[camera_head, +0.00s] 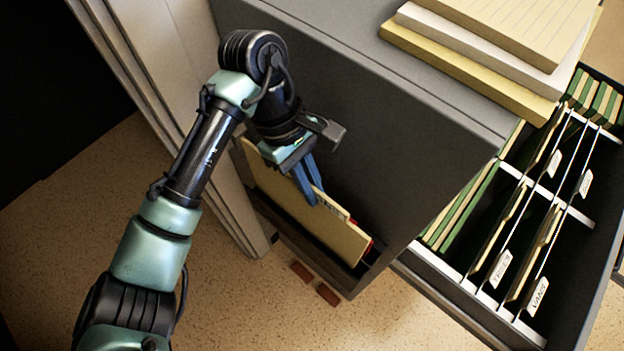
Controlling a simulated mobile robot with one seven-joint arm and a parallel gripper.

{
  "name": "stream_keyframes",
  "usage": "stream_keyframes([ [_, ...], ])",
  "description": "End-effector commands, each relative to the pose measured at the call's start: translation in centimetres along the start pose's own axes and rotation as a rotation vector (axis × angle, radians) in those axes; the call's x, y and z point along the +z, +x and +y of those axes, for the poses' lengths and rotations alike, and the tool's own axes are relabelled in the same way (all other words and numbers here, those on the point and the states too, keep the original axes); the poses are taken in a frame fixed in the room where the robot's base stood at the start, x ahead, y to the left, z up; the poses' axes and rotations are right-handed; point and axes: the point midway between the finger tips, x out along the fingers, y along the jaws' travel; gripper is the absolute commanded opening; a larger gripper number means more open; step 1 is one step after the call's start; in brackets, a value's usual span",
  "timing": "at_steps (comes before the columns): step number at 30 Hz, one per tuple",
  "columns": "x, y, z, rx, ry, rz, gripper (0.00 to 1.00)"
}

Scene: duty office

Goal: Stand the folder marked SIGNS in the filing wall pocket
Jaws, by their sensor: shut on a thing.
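My gripper (310,192), with blue fingers, is shut on the top edge of a tan folder (290,212). The folder stands on edge, slightly tilted, against the grey side of the cabinet. A small label shows beside the fingers, but its writing is too small to read. The filing wall pocket (318,262) is a dark, shallow holder low on the cabinet side. The folder's lower edge is at the pocket's opening, behind its front wall; how deep it sits is hidden.
A red item (367,248) shows behind the folder's right end. An open drawer (480,300) at right holds several tabbed folders. Stacked pads (490,45) lie on the cabinet top (340,35). Two reddish-brown blocks (327,294) lie on the floor. Open floor (230,310) is at lower left.

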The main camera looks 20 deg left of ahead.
Motion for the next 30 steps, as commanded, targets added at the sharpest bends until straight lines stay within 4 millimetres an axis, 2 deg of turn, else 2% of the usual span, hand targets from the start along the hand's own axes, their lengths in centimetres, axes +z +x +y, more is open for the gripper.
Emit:
stream_keyframes([
  [30,-2.7,6.8,0.0,-0.001,0.0,-0.002,0.0],
])
